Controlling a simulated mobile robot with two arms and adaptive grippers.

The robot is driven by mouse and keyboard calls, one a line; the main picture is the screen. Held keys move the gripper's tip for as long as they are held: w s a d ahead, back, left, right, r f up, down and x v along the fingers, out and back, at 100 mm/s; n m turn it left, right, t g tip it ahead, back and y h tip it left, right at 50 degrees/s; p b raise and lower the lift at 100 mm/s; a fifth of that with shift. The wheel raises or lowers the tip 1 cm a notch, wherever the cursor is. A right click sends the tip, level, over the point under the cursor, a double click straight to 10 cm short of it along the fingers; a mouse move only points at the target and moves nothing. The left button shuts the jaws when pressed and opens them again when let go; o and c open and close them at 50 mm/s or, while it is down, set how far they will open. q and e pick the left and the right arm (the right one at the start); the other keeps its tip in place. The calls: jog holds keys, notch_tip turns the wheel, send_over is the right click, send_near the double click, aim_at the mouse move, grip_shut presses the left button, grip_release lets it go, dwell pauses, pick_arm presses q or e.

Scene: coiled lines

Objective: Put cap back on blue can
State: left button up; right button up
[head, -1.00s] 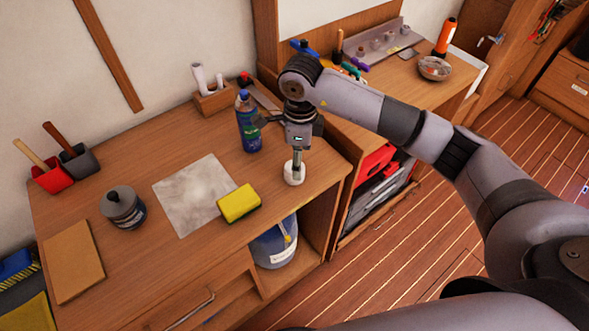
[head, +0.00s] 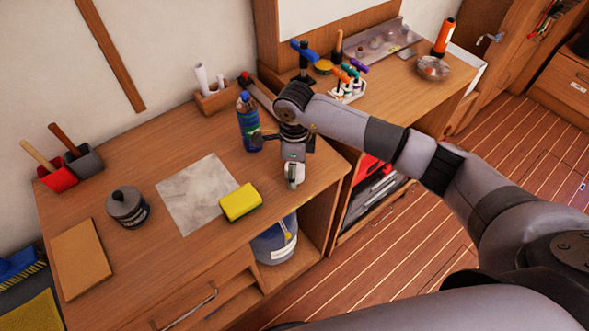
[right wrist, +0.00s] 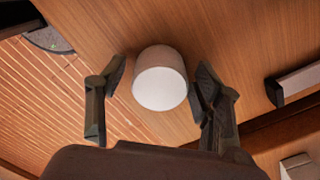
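The blue can (head: 248,122) stands upright on the wooden bench, with a green band on its side; its top is too small to make out clearly. A short white cylinder, which looks like the cap (right wrist: 160,78), stands on the bench near its right end, apart from the can. In the head view the cap (head: 289,180) is partly hidden by my right gripper (head: 293,172), which points down over it. In the right wrist view my right gripper (right wrist: 160,76) is open, one finger on each side of the cap, with visible gaps. My left gripper is not in view.
A yellow sponge (head: 240,203) and a grey sheet (head: 197,194) lie left of the cap. A dark lidded jar (head: 127,207) stands farther left. The bench's right edge is close to the cap.

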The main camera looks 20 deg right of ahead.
jog(key=c, duration=0.6)
jog(key=shift+r, duration=0.1)
notch_tip(320, 180, up, 20)
jog(key=b, duration=0.3)
jog(key=shift+b, duration=0.35)
